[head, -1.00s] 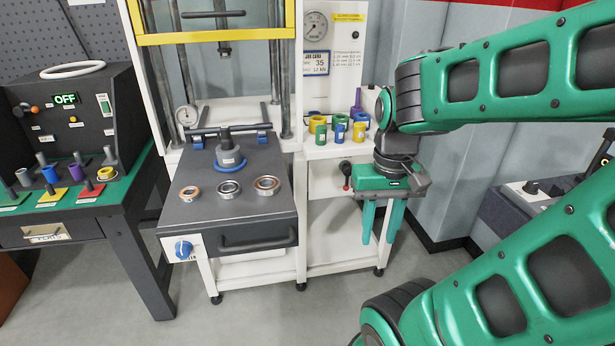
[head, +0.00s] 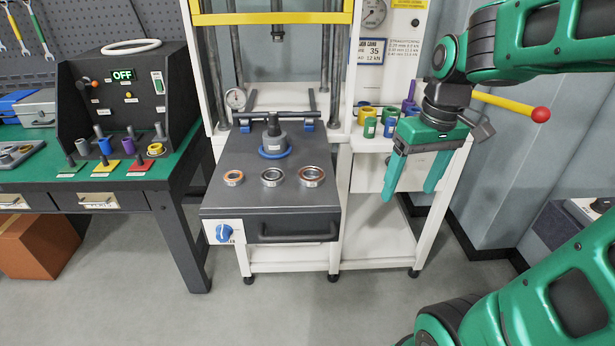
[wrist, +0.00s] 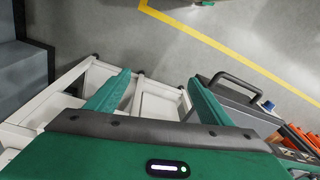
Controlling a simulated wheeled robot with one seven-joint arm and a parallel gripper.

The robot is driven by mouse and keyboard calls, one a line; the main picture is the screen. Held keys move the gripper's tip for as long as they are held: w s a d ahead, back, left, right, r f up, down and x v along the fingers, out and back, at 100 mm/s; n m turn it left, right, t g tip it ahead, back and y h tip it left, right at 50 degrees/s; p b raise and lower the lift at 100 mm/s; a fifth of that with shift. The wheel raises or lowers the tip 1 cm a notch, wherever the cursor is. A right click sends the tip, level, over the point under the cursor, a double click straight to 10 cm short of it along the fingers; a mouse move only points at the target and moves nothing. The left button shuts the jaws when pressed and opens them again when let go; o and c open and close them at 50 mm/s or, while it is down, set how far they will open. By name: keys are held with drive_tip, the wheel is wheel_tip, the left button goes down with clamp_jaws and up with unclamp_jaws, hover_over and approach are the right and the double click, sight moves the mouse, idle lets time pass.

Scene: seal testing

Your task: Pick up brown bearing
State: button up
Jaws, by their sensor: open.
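Three ring bearings lie in a row on the dark press table (head: 227,203) in the head view. The left one is the brown bearing (head: 233,178), with a brown-orange ring. A grey bearing (head: 272,177) lies in the middle. The right bearing (head: 311,176) is grey with a reddish-brown inner ring. My gripper (head: 412,193) is open and empty, pointing down, to the right of the press table and apart from the bearings. In the wrist view its two green fingers (wrist: 156,92) are spread, and no bearing shows there.
A grey cylinder on a blue ring (head: 275,140) stands behind the bearings. Coloured sleeves (head: 368,122) stand on the white side shelf behind my gripper. A handle (head: 300,236) sticks out at the table front. A green workbench (head: 60,185) is at left.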

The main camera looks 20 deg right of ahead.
drive_tip(key=w+a+r+n, duration=0.3)
drive_tip(key=w+a+n, duration=0.25)
drive_tip(key=w, duration=0.45)
drive_tip(key=n+t+y, duration=0.1)
drive_tip(key=n+y, duration=0.1)
drive_tip(key=n, duration=0.3)
approach(314, 167)
drive_tip(key=s+a+f, duration=0.2)
drive_tip(key=shift+a, duration=0.25)
drive_tip(key=shift+d+x, duration=0.1)
drive_tip(key=shift+x, duration=1.35)
drive_tip(key=shift+d+x, duration=0.15)
drive_tip(key=shift+x, duration=1.3)
drive_tip(key=c, duration=1.4)
